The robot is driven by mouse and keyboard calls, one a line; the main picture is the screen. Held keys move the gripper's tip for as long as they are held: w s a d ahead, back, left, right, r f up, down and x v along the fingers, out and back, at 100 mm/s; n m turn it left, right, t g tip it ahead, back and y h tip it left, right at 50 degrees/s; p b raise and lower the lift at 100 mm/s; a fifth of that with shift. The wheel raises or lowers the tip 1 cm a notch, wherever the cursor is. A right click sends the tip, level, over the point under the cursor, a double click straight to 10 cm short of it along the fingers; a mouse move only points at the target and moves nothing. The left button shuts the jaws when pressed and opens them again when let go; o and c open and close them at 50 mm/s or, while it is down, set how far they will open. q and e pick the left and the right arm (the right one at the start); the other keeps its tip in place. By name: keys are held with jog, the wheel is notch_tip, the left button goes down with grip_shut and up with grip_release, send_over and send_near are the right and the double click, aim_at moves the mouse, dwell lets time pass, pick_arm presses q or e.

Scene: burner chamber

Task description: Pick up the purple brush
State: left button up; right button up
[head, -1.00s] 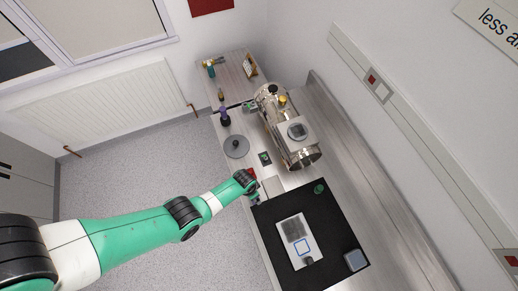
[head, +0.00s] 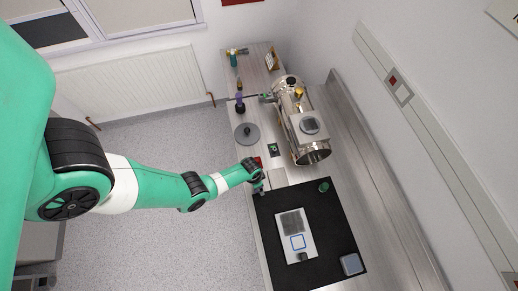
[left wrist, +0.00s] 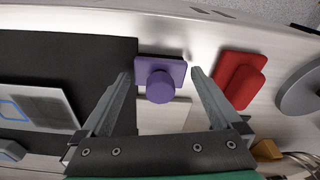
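The purple brush (left wrist: 160,80), a flat block with a round knob on top, lies on the bench next to the black mat in the left wrist view. My left gripper (left wrist: 160,77) is open, with one finger on each side of the brush in the picture. Gaps show between the fingers and the brush, and I cannot tell how far above it the fingertips are. My right gripper is not in view.
A red brush (left wrist: 240,78) lies close to the right finger. A grey disc (head: 247,133) is farther along the bench. The black mat (head: 282,215) holds a white panel (head: 296,237). A metal chamber (head: 302,122) stands behind on the bench.

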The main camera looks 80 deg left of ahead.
pick_arm(q)
jog(key=c, duration=1.1)
